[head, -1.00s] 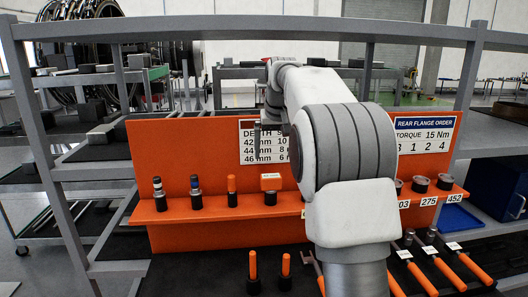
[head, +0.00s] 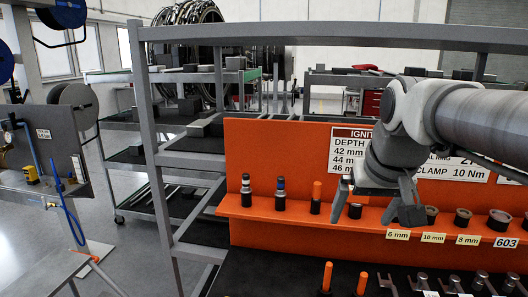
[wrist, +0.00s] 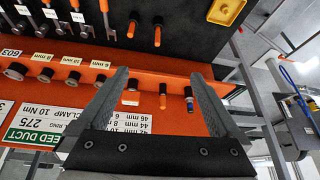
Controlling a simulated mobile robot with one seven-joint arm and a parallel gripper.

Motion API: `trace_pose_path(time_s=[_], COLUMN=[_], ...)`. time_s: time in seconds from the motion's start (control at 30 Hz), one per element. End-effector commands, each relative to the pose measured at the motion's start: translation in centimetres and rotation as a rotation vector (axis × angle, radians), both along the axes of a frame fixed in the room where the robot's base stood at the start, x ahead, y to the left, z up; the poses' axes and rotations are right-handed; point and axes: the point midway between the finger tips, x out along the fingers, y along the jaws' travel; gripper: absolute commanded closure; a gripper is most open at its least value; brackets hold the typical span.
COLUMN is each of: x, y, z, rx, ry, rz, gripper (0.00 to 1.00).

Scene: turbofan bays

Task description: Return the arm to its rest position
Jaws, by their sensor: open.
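My arm (head: 480,120) enters the head view from the right edge, bent at the wrist. My gripper (head: 376,206) points down in front of the orange tool panel. Its two fingers stand wide apart in the wrist view (wrist: 162,82), with nothing held between them. In the head view the fingers overlap the orange ledge (head: 300,212); whether they touch it I cannot tell. Part of the panel and its printed signs is hidden behind my wrist.
Several sockets and tools stand on the ledge, among them a black one with a blue band (head: 280,194). A grey rack post (head: 160,180) rises left of the panel. Open floor (head: 120,235) lies further left.

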Motion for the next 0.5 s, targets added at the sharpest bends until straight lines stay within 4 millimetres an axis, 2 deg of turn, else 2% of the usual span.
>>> trace_pose_path(time_s=[0.03, 0.2, 0.4, 0.5], x=[-1.9, -7.4, -11.9, -13.0], y=[0.6, 1.9, 2.7, 2.8], z=[-0.7, -3.8, -7.3, -8.4], rx=[-0.002, -0.010, -0.020, -0.023], ry=[-0.007, -0.020, -0.031, -0.033], rz=[0.011, 0.042, 0.069, 0.074], gripper=[0.00, 0.00, 0.00, 0.00])
